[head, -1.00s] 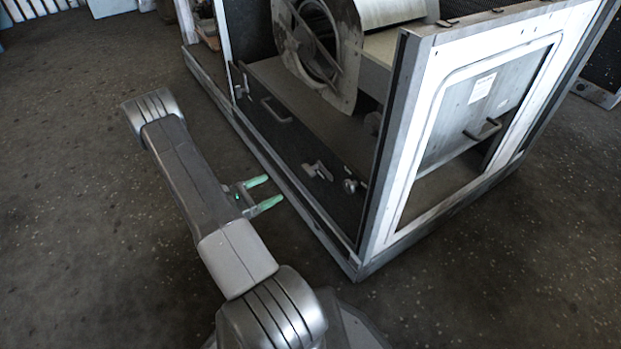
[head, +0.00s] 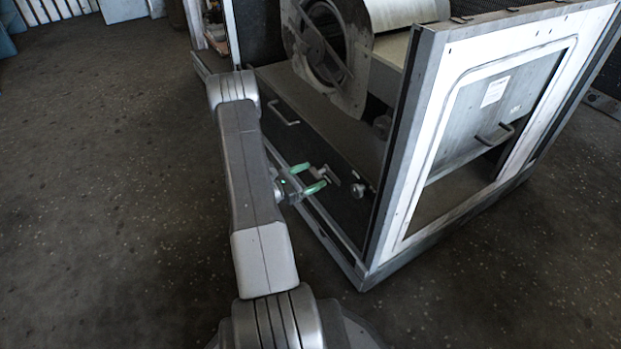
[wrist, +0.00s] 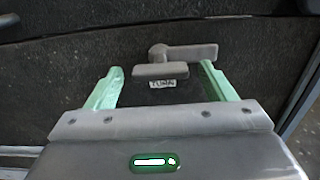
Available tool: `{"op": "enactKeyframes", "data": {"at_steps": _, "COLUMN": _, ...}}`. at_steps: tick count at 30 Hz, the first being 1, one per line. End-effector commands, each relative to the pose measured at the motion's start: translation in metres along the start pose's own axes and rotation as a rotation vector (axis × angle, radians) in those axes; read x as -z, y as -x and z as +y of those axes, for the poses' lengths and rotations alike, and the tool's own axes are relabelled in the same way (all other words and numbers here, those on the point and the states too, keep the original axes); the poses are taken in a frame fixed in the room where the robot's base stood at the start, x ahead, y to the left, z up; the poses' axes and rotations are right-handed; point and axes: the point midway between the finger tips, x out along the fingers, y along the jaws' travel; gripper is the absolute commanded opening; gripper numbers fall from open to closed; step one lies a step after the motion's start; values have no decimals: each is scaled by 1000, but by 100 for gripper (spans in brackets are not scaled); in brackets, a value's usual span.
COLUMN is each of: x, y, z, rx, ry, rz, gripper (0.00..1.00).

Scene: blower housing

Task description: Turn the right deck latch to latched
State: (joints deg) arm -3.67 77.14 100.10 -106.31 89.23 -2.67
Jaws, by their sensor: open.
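The right deck latch (wrist: 180,55) is a grey metal lever on the dark deck front panel. In the wrist view its arm lies about level, pointing right from a round pivot, with a short grey bar below left. In the head view the latch (head: 332,176) is partly hidden by the gripper fingers. My gripper (wrist: 161,70), with green fingers, is open and empty, facing the panel. In the wrist view the latch shows between and beyond the fingertips, and the right tip overlaps the lever's lower edge. I cannot tell whether they touch. My gripper (head: 318,178) also shows in the head view.
A small label (wrist: 162,83) sits under the latch. The white-framed side door (head: 405,150) stands right of the panel. Open floor (head: 110,200) lies to the left.

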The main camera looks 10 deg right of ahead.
Motion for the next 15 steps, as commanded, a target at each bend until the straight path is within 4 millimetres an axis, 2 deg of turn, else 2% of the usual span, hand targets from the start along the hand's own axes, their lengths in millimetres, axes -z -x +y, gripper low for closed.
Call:
{"op": "enactKeyframes", "data": {"at_steps": 11, "x": 0, "y": -5, "z": 0, "rx": 1, "ry": -1, "rz": 0, "gripper": 76}}
{"op": "enactKeyframes", "data": {"at_steps": 15, "x": 0, "y": -5, "z": 0, "rx": 1, "ry": -1, "rz": 0, "gripper": 49}}
